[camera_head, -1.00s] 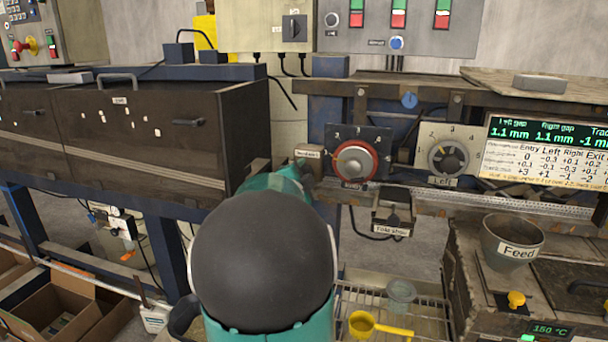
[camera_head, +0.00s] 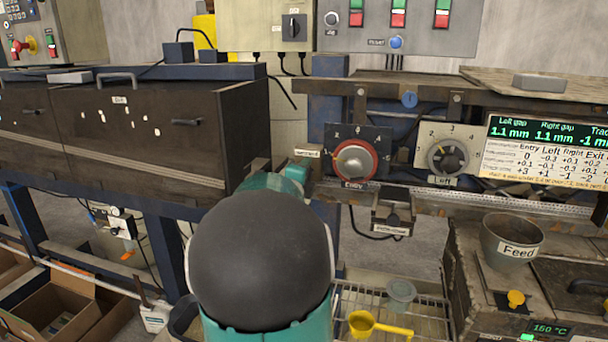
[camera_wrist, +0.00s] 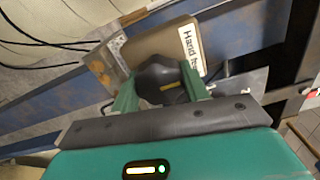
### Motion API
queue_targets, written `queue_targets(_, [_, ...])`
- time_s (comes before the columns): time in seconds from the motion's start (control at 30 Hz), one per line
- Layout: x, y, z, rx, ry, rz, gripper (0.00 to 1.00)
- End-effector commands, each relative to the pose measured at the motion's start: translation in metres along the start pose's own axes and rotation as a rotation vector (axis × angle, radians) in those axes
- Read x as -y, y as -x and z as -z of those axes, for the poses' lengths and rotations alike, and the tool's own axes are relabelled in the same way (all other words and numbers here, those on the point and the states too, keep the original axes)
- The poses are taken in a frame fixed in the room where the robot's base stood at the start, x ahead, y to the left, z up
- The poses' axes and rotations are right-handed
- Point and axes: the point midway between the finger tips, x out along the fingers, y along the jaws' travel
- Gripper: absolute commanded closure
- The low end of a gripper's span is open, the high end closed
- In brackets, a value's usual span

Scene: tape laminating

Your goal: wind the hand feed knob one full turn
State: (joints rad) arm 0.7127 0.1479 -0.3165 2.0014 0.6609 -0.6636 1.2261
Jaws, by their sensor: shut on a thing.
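The hand feed knob (camera_wrist: 158,74) is a dark, rounded knob with a yellow mark, in the middle of the wrist view. It sits in front of a brownish box whose white label (camera_wrist: 190,47) reads "Hand fe…", the rest cut off. My gripper (camera_wrist: 163,88) is shut on the knob, with one green finger at each side of it. In the head view the label (camera_head: 307,153) shows just above the end of my arm. There the knob and the fingertips are hidden behind my arm.
The red-ringed Entry dial (camera_head: 354,161) is close to the right of my gripper, with the Left dial (camera_head: 447,158) farther right. A dark cabinet (camera_head: 150,135) stands close on the left. A wire rack with a yellow scoop (camera_head: 364,325) is below.

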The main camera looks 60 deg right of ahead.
Motion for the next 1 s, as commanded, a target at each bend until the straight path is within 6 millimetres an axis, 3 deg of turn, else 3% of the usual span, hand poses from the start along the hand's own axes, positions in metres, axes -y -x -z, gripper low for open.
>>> queue_targets(0.33, [-0.001, 0.001, 0.000, 0.001, -0.002, -0.003, 0.78])
queue_targets(0.37, [-0.001, 0.001, 0.000, 0.001, -0.001, -0.003, 0.51])
queue_targets(0.4, [-0.001, 0.001, 0.000, 0.001, -0.001, -0.003, 0.46])
queue_targets(0.77, [0.000, 0.004, 0.000, 0.001, -0.002, 0.000, 0.46])
queue_targets(1.0, [0.000, 0.041, -0.001, 0.003, -0.003, -0.002, 0.46])
